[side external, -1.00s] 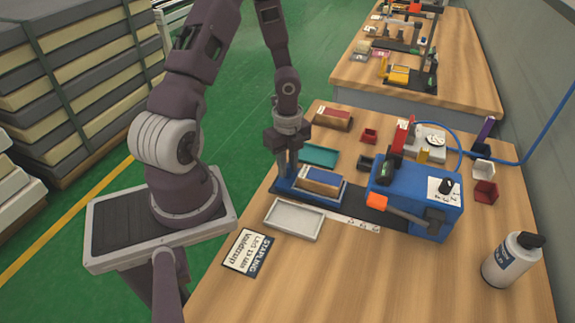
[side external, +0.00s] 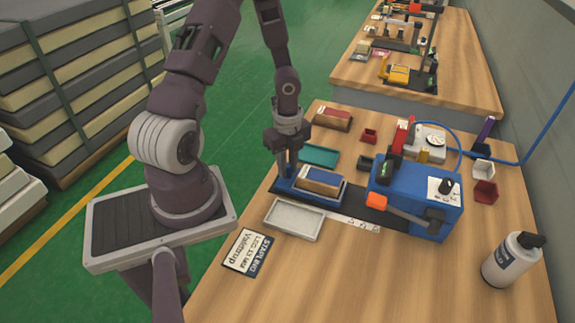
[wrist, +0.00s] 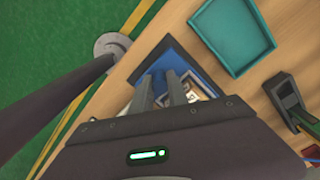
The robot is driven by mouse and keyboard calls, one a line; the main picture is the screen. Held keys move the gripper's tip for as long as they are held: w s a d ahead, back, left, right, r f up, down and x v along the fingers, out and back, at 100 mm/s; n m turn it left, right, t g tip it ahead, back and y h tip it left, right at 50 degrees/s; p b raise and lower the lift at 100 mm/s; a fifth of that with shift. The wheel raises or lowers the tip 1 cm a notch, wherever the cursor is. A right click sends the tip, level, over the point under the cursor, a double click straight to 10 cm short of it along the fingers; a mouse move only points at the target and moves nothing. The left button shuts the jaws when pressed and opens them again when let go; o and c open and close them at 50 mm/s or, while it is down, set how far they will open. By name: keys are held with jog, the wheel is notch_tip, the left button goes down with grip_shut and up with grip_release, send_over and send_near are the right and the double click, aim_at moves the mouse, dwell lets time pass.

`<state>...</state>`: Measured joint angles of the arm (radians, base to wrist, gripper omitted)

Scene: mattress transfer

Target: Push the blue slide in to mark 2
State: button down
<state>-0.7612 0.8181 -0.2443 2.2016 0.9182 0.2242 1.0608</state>
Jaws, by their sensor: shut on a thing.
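The blue machine (side external: 425,190) stands at the rail's right end, with a gap of bare rail between. A white mark strip (side external: 356,223) runs along the rail's near edge; its figures are too small to read. My gripper (side external: 286,174) points down at the slide's left end, shut on the slide. In the wrist view, my two fingers (wrist: 163,92) reach down to the blue slide (wrist: 188,62) and hide part of it.
A teal tray (side external: 319,155) lies behind the slide, and a grey tray (side external: 293,235) in front. A label card (side external: 246,252) lies at the near left. A white bottle (side external: 511,260) stands at the right. Small bins and blocks sit behind the machine.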

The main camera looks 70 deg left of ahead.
aim_at(338, 181)
jog(key=shift+w, duration=0.1)
jog(key=w+d, duration=0.9)
jog(key=shift+w+d, duration=0.25)
jog(key=shift+w, duration=0.05)
jog(key=c, duration=1.3)
grip_release()
jog(key=shift+c, duration=0.2)
jog(key=shift+o, duration=0.2)
jog(key=shift+s, duration=0.1)
jog(key=shift+r, duration=0.15)
notch_tip(338, 181, up, 7)
jog(key=shift+f, duration=0.1)
